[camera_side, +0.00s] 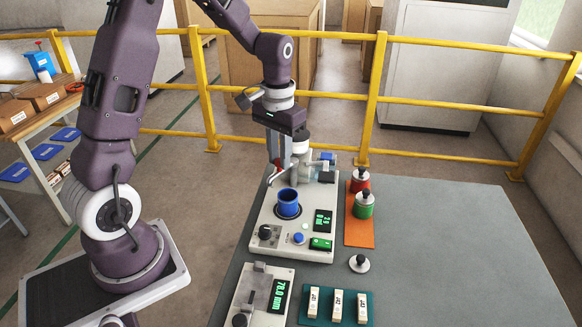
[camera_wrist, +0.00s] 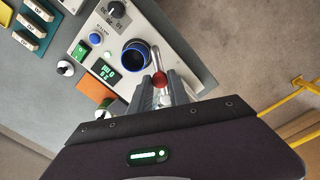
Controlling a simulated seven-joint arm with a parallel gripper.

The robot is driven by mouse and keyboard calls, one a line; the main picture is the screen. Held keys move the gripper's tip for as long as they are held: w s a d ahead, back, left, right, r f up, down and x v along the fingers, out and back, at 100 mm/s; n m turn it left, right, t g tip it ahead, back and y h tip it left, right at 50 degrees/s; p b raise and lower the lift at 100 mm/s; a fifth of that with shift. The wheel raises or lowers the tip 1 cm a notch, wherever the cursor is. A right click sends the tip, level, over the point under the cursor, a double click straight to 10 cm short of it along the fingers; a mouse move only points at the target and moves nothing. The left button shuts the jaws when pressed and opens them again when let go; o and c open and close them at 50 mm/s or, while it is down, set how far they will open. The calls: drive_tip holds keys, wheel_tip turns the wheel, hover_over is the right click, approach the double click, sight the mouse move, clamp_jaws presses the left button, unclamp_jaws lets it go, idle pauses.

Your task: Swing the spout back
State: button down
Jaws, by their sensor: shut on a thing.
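The spout (camera_wrist: 155,56) is a bright metal tube on the light grey machine (camera_side: 265,221). In the wrist view it runs along the right side of the blue cup (camera_wrist: 135,55), close to its rim. A red grip (camera_wrist: 160,79) is on the spout. My gripper (camera_wrist: 164,86) is shut on this red grip. In the side view my gripper (camera_side: 282,165) points down at the back of the machine, behind the blue cup (camera_side: 288,203). The fingers hide part of the spout and its base there.
A small white weight (camera_side: 359,264), a teal tray (camera_side: 363,318) with tiles and a gauge box (camera_side: 251,287) are nearer. The grey table's (camera_side: 450,250) right side is clear.

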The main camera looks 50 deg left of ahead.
drive_tip(key=shift+a, duration=0.1)
drive_tip(key=shift+a, duration=1.3)
drive_tip(key=shift+w+a, duration=0.3)
drive_tip(key=shift+a, duration=0.3)
